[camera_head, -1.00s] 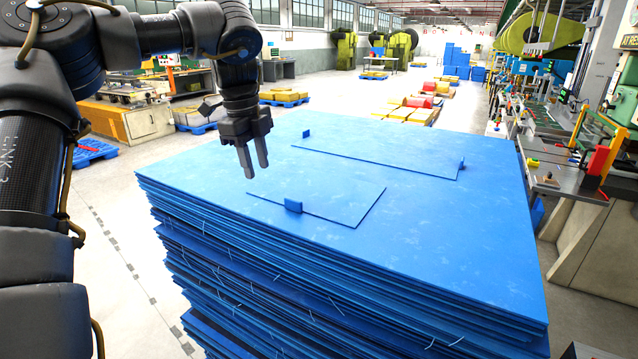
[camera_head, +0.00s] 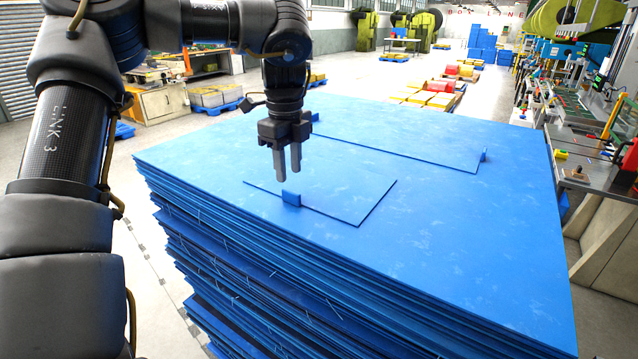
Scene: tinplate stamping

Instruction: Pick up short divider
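The short divider (camera_head: 349,198) is a thin blue sheet lying flat on top of the stack of blue sheets (camera_head: 450,240). A small upright blue tab (camera_head: 291,198) stands at its front edge. A longer blue divider (camera_head: 420,151) lies farther back, with a tab (camera_head: 484,155) at its right end and another near its left end, partly hidden by my gripper. My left gripper (camera_head: 288,180) points down just above and behind the short divider's tab. Its two fingers are apart with a gap between them, and nothing shows in it. My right gripper is not in view.
The tall stack fills the middle, with its bare top free at the front and right. Machinery with a work table (camera_head: 590,170) stands close on the right. Pallets with yellow goods (camera_head: 215,97) lie on the floor behind left.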

